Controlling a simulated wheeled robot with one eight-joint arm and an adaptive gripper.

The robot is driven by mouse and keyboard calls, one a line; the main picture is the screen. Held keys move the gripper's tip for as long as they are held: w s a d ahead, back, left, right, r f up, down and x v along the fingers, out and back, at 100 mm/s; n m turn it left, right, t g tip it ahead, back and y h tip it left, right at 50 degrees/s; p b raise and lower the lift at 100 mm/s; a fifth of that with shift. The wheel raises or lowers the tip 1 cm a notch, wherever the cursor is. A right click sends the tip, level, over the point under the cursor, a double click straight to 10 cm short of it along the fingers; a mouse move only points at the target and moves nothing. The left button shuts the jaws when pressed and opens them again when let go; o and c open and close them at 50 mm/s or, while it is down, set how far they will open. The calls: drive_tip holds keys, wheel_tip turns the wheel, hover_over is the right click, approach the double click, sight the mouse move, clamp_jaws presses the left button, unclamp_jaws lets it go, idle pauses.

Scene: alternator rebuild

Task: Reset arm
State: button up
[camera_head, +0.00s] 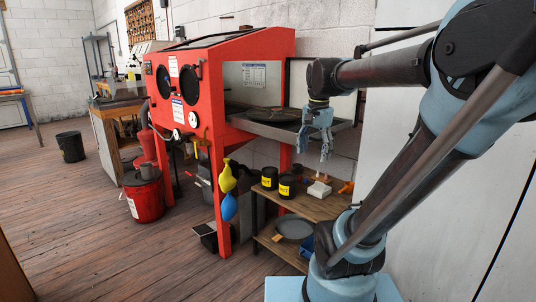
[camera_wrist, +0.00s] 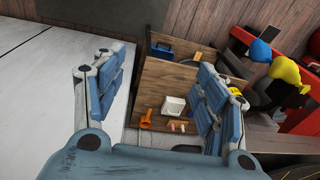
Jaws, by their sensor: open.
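My gripper (camera_head: 320,146) hangs pointing down at the end of my arm, in front of the open side of the red blasting cabinet and above the low wooden bench. In the wrist view my gripper (camera_wrist: 152,92) shows its two blue padded fingers spread wide apart. Nothing is between the fingers. My arm is bent, with its upper link reaching left from the right side of the head view.
The red cabinet (camera_head: 196,84) has a tray (camera_head: 300,130) at its open side. The wooden bench (camera_head: 318,207) holds black tins (camera_head: 287,186) and a white box (camera_head: 319,189). A red bucket (camera_head: 144,197) stands left. White panels (camera_head: 455,215) stand right. The left floor is mostly clear.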

drive_tip(key=s+d+f+n, duration=0.1)
drive_tip(key=s+f+n, duration=0.3)
drive_tip(key=s+f, duration=0.3)
drive_tip(key=s+d+f+n, duration=0.2)
drive_tip(key=s+f+n, duration=0.2)
drive_tip(key=f, duration=0.7)
drive_tip(key=s, duration=0.2)
drive_tip(key=shift+s+d+f+n+t, duration=0.3)
drive_tip(key=shift+s+t, duration=0.1)
drive_tip(key=shift+w+f, duration=0.2)
drive_tip(key=shift+w, duration=0.3)
